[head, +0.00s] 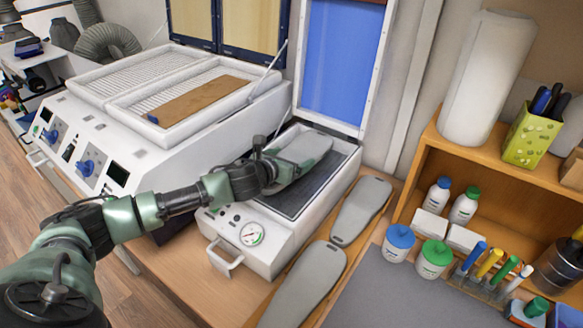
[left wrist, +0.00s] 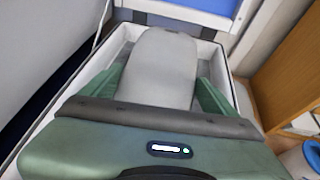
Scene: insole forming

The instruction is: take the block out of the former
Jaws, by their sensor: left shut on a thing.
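The block (head: 303,148) is pale grey and shaped like a foot sole. It is over the dark bed of the white former (head: 262,240), whose lid with a blue sheet stands open. My left gripper (head: 268,165) is shut on the near end of the block. In the left wrist view, the green fingers of the left gripper (left wrist: 161,92) are on both sides of the block (left wrist: 162,62), inside the outline of the former's white rim (left wrist: 228,72). I cannot tell whether the block touches the bed. My right gripper is not in view.
Two grey sole-shaped pieces (head: 360,208) (head: 305,285) lie on the bench right of the former. A white heater unit (head: 130,140) with a brown sheet (head: 195,101) stands to the left. A wooden shelf (head: 425,165) with bottles and jars is at right, beside a grey mat (head: 385,295).

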